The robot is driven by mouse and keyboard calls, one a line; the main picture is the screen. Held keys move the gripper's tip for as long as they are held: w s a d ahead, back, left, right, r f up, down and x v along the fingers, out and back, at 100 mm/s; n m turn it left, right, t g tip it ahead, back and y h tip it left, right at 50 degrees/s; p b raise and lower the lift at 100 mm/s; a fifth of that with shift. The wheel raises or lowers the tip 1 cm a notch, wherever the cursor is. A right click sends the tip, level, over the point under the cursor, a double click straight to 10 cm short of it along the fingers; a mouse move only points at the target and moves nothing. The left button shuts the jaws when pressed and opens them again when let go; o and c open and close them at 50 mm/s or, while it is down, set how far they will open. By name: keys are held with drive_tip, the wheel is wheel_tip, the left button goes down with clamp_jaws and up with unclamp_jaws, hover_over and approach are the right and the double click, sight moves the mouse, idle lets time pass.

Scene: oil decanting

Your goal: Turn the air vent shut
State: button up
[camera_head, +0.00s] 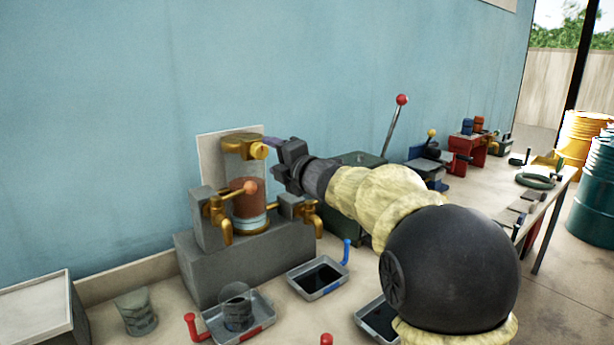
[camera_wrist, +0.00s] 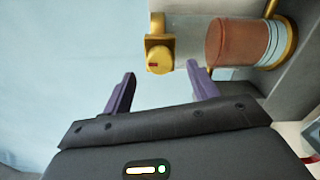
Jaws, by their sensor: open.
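A glass cylinder (camera_head: 231,165) with brass end caps and reddish-brown oil stands on a grey block against the wall. A round brass knob (camera_head: 260,151), apparently the air vent, sticks out at its top. In the wrist view the knob (camera_wrist: 159,58) has a small red mark on its face. My gripper (camera_head: 272,143) is open to the right of the knob. In the wrist view its two purple fingers (camera_wrist: 161,70) are spread wide, with the knob just beyond and between their tips. I see no clear contact.
Two brass taps (camera_head: 225,222) (camera_head: 310,218) flank the cylinder. Below them are a beaker (camera_head: 238,312) in a red-handled tray (camera_head: 262,330) and a blue-handled tray (camera_head: 335,287). A lever with a red knob (camera_head: 402,100) stands behind my arm. The blue wall (camera_head: 120,120) is close behind.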

drive_tip(key=b+v, duration=0.1)
drive_tip(key=v, duration=1.2)
drive_tip(key=shift+s+d, duration=0.2)
drive_tip(key=shift+s, duration=0.05)
drive_tip(key=s+d+f+m+g+h, duration=0.2)
drive_tip(key=d+f+m+h, duration=0.3)
drive_tip(key=f+m, duration=0.4)
drive_tip(key=s+d+f+m+g+h, duration=0.2)
drive_tip(key=d+f+m+h, duration=0.2)
drive_tip(key=f+m, duration=0.6)
drive_tip(key=s+f+m+g+h, duration=0.1)
drive_tip(key=s+f+m+g, duration=0.75)
drive_tip(key=s+f, duration=0.9)
drive_tip(key=w+p+v, duration=0.3)
drive_tip(key=p+v, duration=1.1)
drive_tip(key=shift+s+d+r+p, duration=0.25)
drive_tip(key=shift+r+p, duration=0.05)
drive_tip(key=shift+r, duration=0.45)
